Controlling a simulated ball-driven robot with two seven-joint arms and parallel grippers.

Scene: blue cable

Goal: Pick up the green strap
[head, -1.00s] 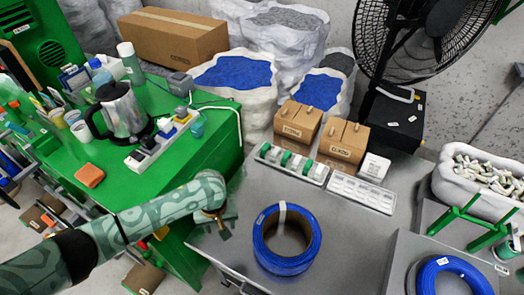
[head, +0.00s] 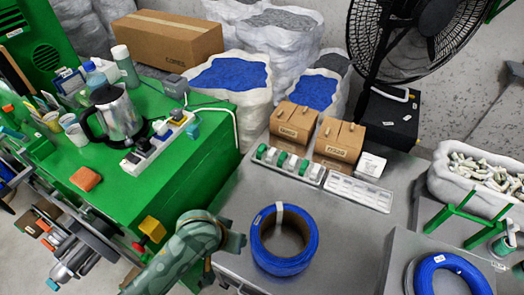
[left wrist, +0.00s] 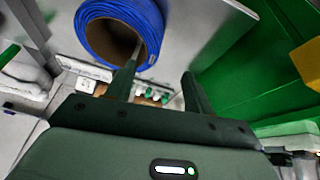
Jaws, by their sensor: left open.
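Small green rolled pieces, likely the green straps (head: 282,160), sit among white ones in a pale tray (head: 312,176) on the grey table. In the left wrist view green pieces (left wrist: 151,94) show small and distant between my finger lines. My left gripper (left wrist: 160,85) is open and empty, its two dark fingers apart. In the head view my left arm is at the bottom, left of the blue cable coil (head: 284,262), and its fingers are mostly hidden. The coil also shows in the left wrist view (left wrist: 88,40), just beyond the fingers. My right gripper is not in view.
Cardboard boxes (head: 340,140) stand behind the tray, and a white slotted tray (head: 358,194) lies right of it. A green bench (head: 120,185) with a kettle (head: 120,113) is at left. Another blue coil (head: 440,275) is at right. Bare grey table lies between tray and coil.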

